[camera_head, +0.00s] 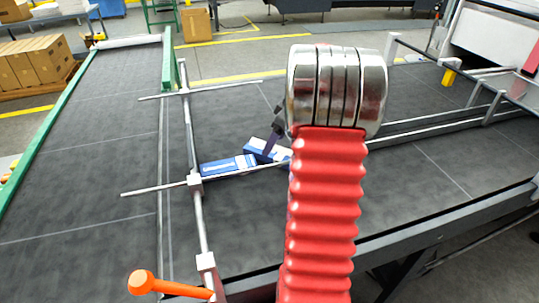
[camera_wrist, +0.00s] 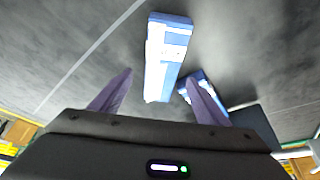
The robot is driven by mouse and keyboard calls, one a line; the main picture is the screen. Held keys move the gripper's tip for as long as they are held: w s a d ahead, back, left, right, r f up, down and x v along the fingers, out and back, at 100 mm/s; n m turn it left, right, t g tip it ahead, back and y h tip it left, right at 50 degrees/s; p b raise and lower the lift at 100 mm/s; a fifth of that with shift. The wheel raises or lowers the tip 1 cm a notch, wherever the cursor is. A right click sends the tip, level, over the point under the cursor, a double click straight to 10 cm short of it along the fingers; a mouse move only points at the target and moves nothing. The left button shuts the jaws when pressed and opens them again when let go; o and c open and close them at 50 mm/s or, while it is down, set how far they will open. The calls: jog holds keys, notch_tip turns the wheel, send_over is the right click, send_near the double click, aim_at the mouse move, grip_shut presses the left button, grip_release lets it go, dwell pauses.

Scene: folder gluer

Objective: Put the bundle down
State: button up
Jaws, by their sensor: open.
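Two blue and white cartons lie on the dark belt, and I cannot tell which is the bundle. The first carton (camera_head: 228,166) lies flat by the metal rail; in the wrist view (camera_wrist: 167,55) it sits ahead of and between my fingertips. The second carton (camera_head: 258,148) lies close behind it at an angle; in the wrist view (camera_wrist: 209,92) my right finger partly covers it. My gripper (camera_wrist: 156,78) is open, its purple fingers spread wide with nothing clasped between them. In the head view my red arm hides most of my gripper.
The dark conveyor belt (camera_head: 100,150) has wide free room at left. A metal guide rail (camera_head: 191,140) with cross rods stands left of the cartons. An orange knob (camera_head: 141,283) is at the front. Brown boxes (camera_head: 38,62) are stacked at far left.

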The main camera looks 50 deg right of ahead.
jog(key=x, duration=0.4)
jog(key=shift+s+a, duration=0.1)
jog(key=shift+c, duration=0.2)
jog(key=c, duration=1.3)
notch_tip(320, 180, up, 10)
dwell(0.4)
dwell(0.4)
